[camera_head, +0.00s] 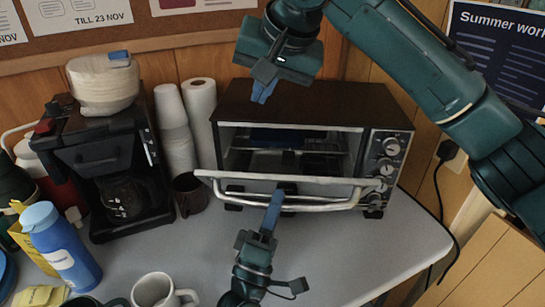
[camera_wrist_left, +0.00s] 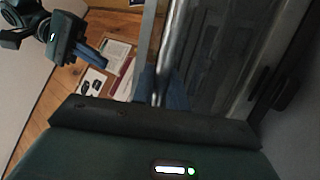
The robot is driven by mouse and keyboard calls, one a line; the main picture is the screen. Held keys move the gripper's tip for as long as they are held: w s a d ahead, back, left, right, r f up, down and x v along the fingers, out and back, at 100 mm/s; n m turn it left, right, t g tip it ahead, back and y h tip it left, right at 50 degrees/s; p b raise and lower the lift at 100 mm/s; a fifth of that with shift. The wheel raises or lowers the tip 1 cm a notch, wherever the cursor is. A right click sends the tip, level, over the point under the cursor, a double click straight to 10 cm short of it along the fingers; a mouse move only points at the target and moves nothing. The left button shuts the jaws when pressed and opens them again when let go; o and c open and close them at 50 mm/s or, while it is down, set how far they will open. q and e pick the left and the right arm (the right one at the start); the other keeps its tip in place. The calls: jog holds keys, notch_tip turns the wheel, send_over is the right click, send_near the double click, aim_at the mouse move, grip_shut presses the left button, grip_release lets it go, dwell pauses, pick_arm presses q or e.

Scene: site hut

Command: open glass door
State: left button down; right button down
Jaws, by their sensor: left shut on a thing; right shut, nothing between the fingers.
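The toaster oven (camera_head: 385,104) stands on the grey table with its glass door tilted down and outward. The dark interior and rack show above the door's top edge (camera_head: 340,181). The door's silver handle (camera_head: 325,206) runs across the front. My left gripper (camera_head: 274,203) comes up from below and is shut on the handle near its middle. In the left wrist view, its blue fingertips (camera_wrist_left: 162,92) are at the silver bar, beside the dark door glass (camera_wrist_left: 215,50). My right gripper (camera_head: 263,91) is shut and empty, above the oven's left front; it also shows in the left wrist view (camera_wrist_left: 92,55).
Left of the oven stand a brown mug (camera_head: 190,195), stacked cups (camera_head: 176,130), a paper roll (camera_head: 201,115) and a coffee machine (camera_head: 100,160). A white mug (camera_head: 155,290) and a blue bottle (camera_head: 65,250) are nearer. The table's right front is clear.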

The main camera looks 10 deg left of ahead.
jog(key=f+h, duration=0.1)
jog(key=f, duration=0.2)
jog(key=s+d+f+h, duration=0.1)
jog(key=f, duration=0.3)
jog(key=d+f+h, duration=0.1)
jog(key=f+h, duration=0.1)
jog(key=f, duration=0.2)
jog(key=shift+s, duration=0.25)
jog(key=shift+s+f, duration=0.3)
jog(key=shift+s, duration=0.2)
